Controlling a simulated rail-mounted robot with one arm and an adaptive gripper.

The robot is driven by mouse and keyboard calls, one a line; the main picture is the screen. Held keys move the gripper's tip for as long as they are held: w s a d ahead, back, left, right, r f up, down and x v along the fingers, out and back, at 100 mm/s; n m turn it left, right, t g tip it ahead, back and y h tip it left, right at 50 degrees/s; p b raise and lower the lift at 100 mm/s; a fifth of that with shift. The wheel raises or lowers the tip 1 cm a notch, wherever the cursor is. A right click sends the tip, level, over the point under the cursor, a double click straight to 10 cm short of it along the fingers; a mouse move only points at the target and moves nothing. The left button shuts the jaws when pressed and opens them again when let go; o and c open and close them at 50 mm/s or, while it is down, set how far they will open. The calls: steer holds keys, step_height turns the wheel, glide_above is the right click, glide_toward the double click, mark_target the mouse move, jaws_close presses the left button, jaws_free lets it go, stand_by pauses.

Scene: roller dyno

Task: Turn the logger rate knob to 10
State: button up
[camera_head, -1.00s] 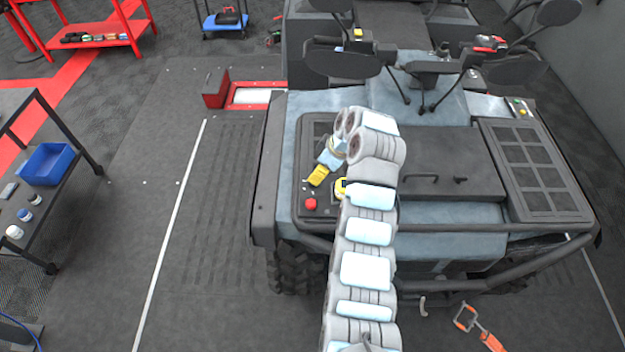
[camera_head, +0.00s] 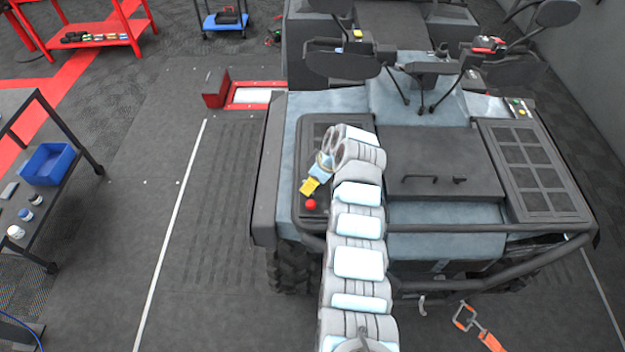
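No logger rate knob can be made out; my arm and gripper cover part of the panel.
A dark hatch with a handle (camera_head: 432,178) lies right of my arm, and a grid-topped panel (camera_head: 535,175) further right. Black handlebars and mirrors (camera_head: 342,65) rise behind. A front bar (camera_head: 480,259) runs along the near edge. A side cart with a blue bin (camera_head: 47,164) stands left.

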jaws_close()
